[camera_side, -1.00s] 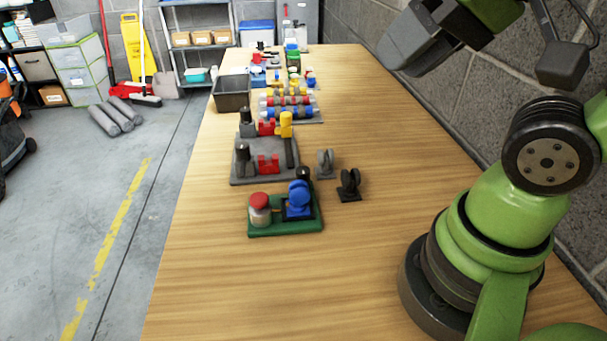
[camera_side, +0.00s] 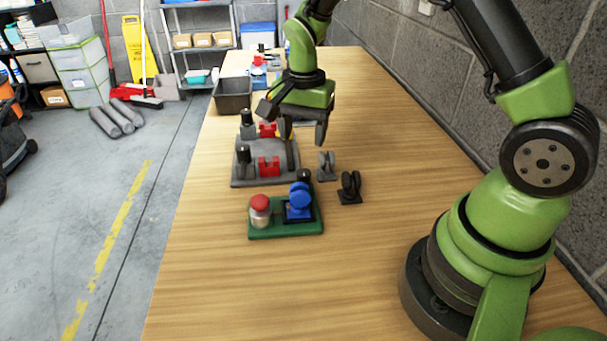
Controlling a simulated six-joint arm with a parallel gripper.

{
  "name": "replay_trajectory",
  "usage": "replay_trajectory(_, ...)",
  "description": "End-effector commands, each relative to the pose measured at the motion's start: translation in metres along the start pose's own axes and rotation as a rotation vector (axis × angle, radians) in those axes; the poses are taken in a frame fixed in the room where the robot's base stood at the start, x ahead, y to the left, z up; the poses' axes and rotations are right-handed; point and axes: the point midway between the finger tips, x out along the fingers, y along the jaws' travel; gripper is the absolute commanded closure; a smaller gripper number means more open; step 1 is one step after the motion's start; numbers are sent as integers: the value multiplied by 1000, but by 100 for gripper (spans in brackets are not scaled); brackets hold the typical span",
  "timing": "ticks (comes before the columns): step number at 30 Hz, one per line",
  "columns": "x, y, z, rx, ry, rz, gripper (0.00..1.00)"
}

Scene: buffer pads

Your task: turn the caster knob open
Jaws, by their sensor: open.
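A green base (camera_side: 285,231) lies near the middle of the table. On its left stands a metal cylinder with a red knob (camera_side: 260,202) on top. On its right is a blue caster wheel (camera_side: 299,196) in a dark frame, with a black knob (camera_side: 304,175) just behind it. The pictures do not make clear which knob is the caster's, nor how far it is turned. My gripper (camera_side: 303,133) points down, open and empty, above and behind the green base, over the right side of the grey fixture. It touches neither knob.
The grey fixture (camera_side: 245,177) with red blocks and black posts lies behind the green base. A grey caster (camera_side: 326,165) and a black caster (camera_side: 350,187) stand to its right. A dark bin (camera_side: 232,94) is farther back. The front table is clear.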

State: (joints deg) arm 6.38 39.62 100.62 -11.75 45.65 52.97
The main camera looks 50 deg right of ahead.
Motion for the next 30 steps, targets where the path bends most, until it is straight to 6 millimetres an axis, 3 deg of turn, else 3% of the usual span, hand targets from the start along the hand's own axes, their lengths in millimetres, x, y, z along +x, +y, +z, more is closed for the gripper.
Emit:
replay_trajectory(5, 17, 0, -1, 16, -3, 15, 43)
replay_trajectory(18, 92, 1, -1, 14, -2, 14, 43)
replay_trajectory(23, 104, 1, -1, 13, -1, 12, 43)
replay_trajectory(30, 106, 1, -1, 13, 0, 10, 43)
